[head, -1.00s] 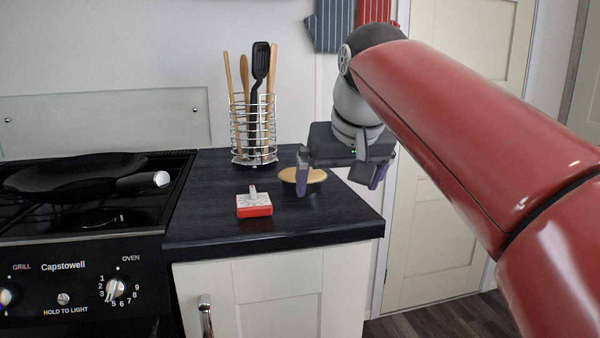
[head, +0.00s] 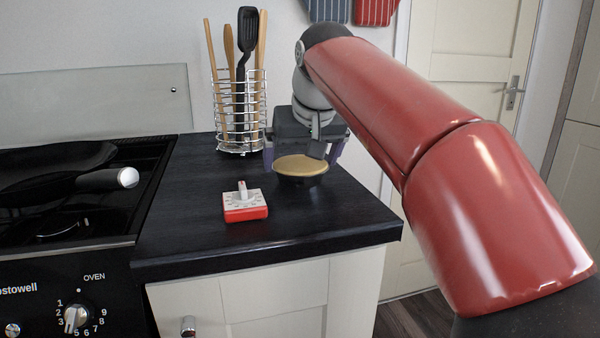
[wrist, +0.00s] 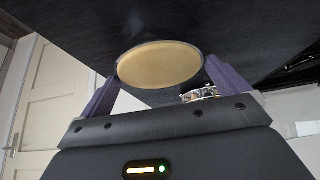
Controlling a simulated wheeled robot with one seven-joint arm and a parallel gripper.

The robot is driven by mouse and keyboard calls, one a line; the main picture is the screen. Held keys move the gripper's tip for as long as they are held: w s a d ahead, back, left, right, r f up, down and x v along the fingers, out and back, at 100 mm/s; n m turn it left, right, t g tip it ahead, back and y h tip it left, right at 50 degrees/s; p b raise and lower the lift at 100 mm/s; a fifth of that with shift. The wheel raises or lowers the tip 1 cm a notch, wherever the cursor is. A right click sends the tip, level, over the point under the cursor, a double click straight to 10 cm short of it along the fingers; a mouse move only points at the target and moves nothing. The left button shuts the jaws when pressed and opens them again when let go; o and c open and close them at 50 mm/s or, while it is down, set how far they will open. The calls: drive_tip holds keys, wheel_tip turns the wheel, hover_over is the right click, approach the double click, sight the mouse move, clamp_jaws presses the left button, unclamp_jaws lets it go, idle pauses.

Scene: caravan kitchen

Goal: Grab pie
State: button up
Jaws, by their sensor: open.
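The pie (head: 301,166) has a round golden top in a dark dish and sits on the black worktop, right of the utensil rack. In the wrist view the pie (wrist: 160,64) lies just beyond and between my fingers. My gripper (head: 304,158) is open, with one purple-grey finger to the left of the pie and the other to its right and behind. In the wrist view my gripper (wrist: 168,85) shows both fingers spread around the near side of the pie. I cannot tell whether either finger touches it.
A wire rack (head: 240,110) of utensils stands behind. A hob with a black pan (head: 55,165) is at the left. The worktop's front right is clear.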

drive_tip(key=shift+w+a+f, duration=0.1)
drive_tip(key=shift+w+f, duration=0.2)
drive_tip(key=shift+f, duration=0.15)
drive_tip(key=c, duration=0.8)
drive_tip(key=shift+o, duration=0.2)
